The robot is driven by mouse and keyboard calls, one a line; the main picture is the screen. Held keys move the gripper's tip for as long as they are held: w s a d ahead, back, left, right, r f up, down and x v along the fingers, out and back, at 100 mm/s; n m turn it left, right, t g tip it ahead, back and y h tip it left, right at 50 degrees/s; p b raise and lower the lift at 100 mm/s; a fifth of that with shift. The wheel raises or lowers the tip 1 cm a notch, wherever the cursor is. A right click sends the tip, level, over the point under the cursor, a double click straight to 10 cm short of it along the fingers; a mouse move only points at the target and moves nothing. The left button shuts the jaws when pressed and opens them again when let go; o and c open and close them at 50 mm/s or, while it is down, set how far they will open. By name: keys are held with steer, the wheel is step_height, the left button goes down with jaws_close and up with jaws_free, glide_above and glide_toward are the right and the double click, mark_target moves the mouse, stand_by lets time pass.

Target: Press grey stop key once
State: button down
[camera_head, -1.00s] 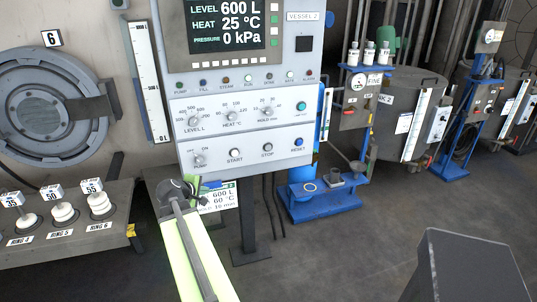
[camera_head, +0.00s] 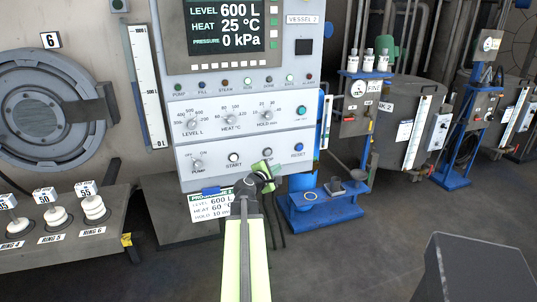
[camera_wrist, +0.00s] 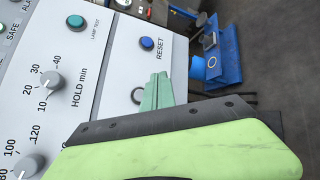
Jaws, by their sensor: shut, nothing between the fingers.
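The grey stop key (camera_head: 267,152) sits on the lower control panel (camera_head: 215,160), between the white start key (camera_head: 234,157) and the blue reset key (camera_head: 298,147). Its label is mostly hidden by my gripper. My gripper (camera_head: 263,168) is shut and empty, just below the stop key in the head view. In the wrist view the closed green fingertips (camera_wrist: 156,90) are right beside the round stop key (camera_wrist: 138,95) and cover part of it. I cannot tell whether they touch it. The reset key (camera_wrist: 147,43) is clear of the fingers.
Knobs (camera_head: 230,120) and a lamp test button (camera_head: 301,110) sit above the key row. A program card (camera_head: 211,204) hangs under the panel. A blue stand (camera_head: 320,205) is at right, and ring samples (camera_head: 56,216) are at left.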

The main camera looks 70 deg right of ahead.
mark_target(268, 156)
steer(key=shift+w+d, duration=1.4)
steer(key=shift+d, duration=0.3)
steer(key=shift+w+d, duration=1.4)
steer(key=shift+d, duration=0.3)
steer(key=shift+d, duration=0.1)
steer(key=shift+w+d, duration=0.2)
steer(key=shift+w+d, duration=0.3)
steer(key=shift+d, duration=0.05)
steer(key=shift+a, duration=0.1)
stand_by(0.4)
steer(key=shift+s+a, duration=0.55)
steer(key=shift+a, duration=0.1)
steer(key=s+a, duration=0.3)
steer(key=shift+s+a, duration=0.1)
steer(key=shift+a, duration=0.25)
